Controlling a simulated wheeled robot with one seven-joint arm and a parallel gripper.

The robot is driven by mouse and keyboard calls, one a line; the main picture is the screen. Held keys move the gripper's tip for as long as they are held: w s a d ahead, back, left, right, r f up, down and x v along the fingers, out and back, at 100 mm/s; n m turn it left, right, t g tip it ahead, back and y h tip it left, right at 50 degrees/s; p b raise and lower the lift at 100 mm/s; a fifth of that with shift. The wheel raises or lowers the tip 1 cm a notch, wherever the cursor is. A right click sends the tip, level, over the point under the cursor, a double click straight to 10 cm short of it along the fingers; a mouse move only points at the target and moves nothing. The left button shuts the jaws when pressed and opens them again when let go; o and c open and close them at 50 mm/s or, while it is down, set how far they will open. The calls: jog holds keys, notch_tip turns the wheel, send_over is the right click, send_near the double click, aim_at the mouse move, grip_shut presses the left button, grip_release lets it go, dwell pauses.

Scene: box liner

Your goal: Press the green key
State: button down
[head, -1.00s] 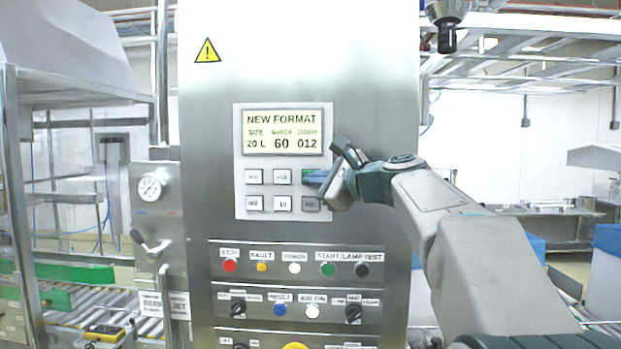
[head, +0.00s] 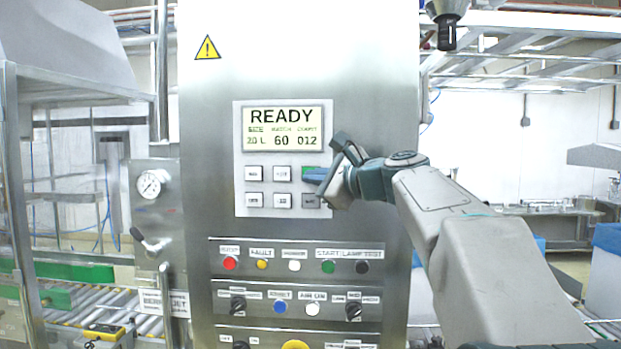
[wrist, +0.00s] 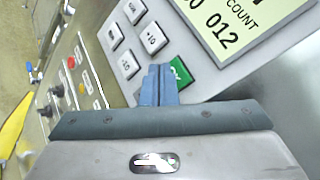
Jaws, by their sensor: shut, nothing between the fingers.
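The green key (head: 309,171) is at the right end of the top key row on the panel, partly hidden by my gripper. My gripper (head: 314,177) is shut and empty, its blue fingertips at the key. In the wrist view the green key (wrist: 180,72) shows just beyond and right of the shut fingertips (wrist: 160,72). They overlap its edge; I cannot tell whether they touch it. The display (head: 283,128) above the keys reads READY, with 20 L, 60 and 012 below.
Grey keys (head: 282,173) lie left of and below the green key. Rows of coloured buttons and switches (head: 295,266) sit lower on the steel cabinet (head: 375,100). A gauge (head: 150,184) is at the left. The space in front of the left half of the panel is clear.

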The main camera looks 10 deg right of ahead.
jog(key=shift+s, duration=0.1)
jog(key=s, duration=0.1)
jog(key=s+a+b, duration=0.1)
jog(key=s, duration=0.1)
jog(key=s+b, duration=0.1)
jog(key=shift+s+a, duration=0.35)
dwell(0.7)
jog(key=s+a+f+n+g+h, duration=0.1)
jog(key=s+f+n+g+h, duration=0.25)
jog(key=f, duration=0.65)
jog(key=s+a+f+n+g, duration=0.2)
jog(key=s+f+n, duration=0.4)
jog(key=f, duration=0.4)
jog(key=s+a+f+n+g+h, duration=0.1)
jog(key=s+f+n+g, duration=0.25)
jog(key=s+f, duration=0.45)
jog(key=s+d+f+n+g+h, duration=0.2)
jog(key=s+f+n, duration=0.5)
jog(key=f, duration=0.6)
jog(key=shift+s+d+f+n+g+h, duration=0.3)
jog(key=shift+s+d+n+h, duration=0.1)
jog(key=shift+s+d+h, duration=0.3)
jog(key=shift+w+r, duration=0.1)
